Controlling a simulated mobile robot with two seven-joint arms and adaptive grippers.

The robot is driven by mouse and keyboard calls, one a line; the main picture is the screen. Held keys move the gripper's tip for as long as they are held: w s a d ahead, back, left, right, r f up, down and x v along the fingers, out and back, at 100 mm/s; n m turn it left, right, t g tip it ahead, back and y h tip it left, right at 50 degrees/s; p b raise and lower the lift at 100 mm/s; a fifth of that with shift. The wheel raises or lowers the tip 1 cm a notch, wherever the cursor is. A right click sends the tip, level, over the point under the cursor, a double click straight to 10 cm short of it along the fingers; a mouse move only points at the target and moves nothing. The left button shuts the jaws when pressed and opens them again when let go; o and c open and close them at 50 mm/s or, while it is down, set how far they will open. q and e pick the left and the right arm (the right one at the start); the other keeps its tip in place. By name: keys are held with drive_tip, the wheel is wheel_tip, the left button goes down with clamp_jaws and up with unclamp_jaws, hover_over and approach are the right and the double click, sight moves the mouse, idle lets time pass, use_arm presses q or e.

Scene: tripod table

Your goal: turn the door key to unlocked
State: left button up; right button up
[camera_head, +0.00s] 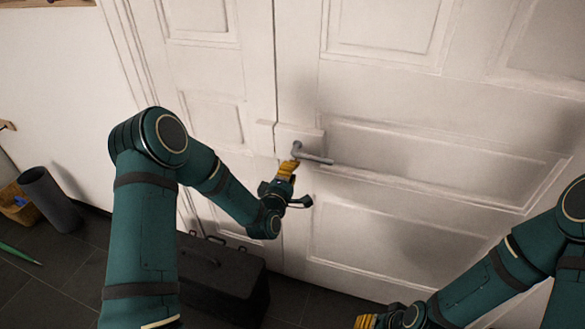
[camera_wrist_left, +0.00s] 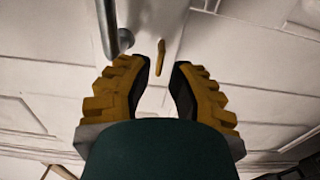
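The white door (camera_head: 385,215) has a grey lever handle (camera_head: 318,160) on a pale lock plate. The handle also shows at the upper left in the left wrist view (camera_wrist_left: 108,28). A small brass-coloured key (camera_wrist_left: 160,57) sticks out of the plate beside the handle in that view. In the head view my left gripper hides the key. My left gripper (camera_head: 288,168) is just below the handle; in the left wrist view its yellow fingers (camera_wrist_left: 165,72) are apart, with the key in line with the gap. No contact with the key is visible. My right gripper (camera_head: 366,321) is cut off at the bottom edge.
A black toolbox (camera_head: 225,275) stands on the dark tiled floor below my left forearm. A grey cylindrical bin (camera_head: 50,198) and a wooden basket (camera_head: 20,208) stand by the wall at left. The door surface right of the handle is free.

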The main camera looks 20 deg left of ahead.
use_arm(q)
drive_tip(key=shift+w, duration=1.55)
clamp_jaws()
